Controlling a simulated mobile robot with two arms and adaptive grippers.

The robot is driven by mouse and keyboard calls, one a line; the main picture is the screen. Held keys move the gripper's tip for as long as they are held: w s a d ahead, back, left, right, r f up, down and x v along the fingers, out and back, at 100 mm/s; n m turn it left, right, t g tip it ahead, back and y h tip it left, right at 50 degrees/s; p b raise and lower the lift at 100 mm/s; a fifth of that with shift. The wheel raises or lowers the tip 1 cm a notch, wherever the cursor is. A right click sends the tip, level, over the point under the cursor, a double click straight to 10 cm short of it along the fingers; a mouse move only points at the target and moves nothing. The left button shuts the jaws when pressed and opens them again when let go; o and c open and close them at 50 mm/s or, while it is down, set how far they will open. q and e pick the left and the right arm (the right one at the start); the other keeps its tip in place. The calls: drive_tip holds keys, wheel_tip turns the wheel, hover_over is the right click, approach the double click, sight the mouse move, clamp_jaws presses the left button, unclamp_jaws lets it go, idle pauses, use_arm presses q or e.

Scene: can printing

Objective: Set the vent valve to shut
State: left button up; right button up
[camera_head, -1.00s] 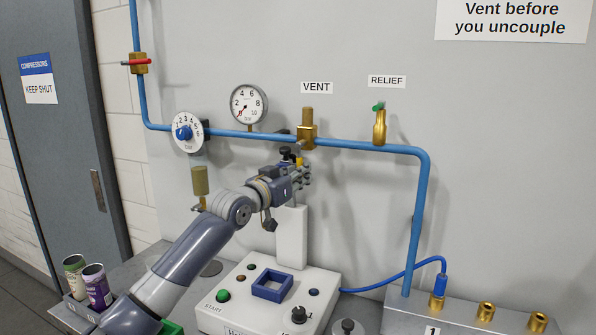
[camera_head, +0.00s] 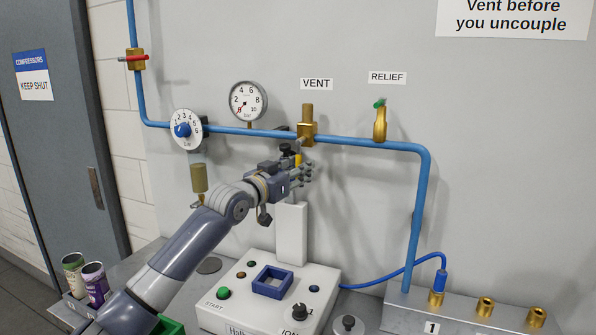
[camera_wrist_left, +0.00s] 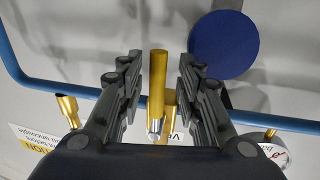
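The vent valve (camera_head: 307,130) is a brass body on the blue pipe under the VENT label. A yellow handle (camera_head: 299,160) hangs down from its front, crosswise to the pipe, partly hidden by my left gripper (camera_head: 302,166). In the left wrist view, which is upside down, the yellow handle (camera_wrist_left: 158,75) with its silver end stands between the two dark fingers of my open left gripper (camera_wrist_left: 153,88). A gap shows on each side of it, so the fingers do not touch it. My right gripper is out of view.
A pressure gauge (camera_head: 248,101) and a dial with a blue knob (camera_head: 186,129) lie left of the valve. The relief valve (camera_head: 380,122) is to the right. A white machine (camera_head: 240,318) stands below my arm. A dark blue disc (camera_wrist_left: 222,45) shows in the wrist view.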

use_arm(q)
drive_tip(key=shift+f, duration=0.1)
drive_tip(key=v, duration=1.2)
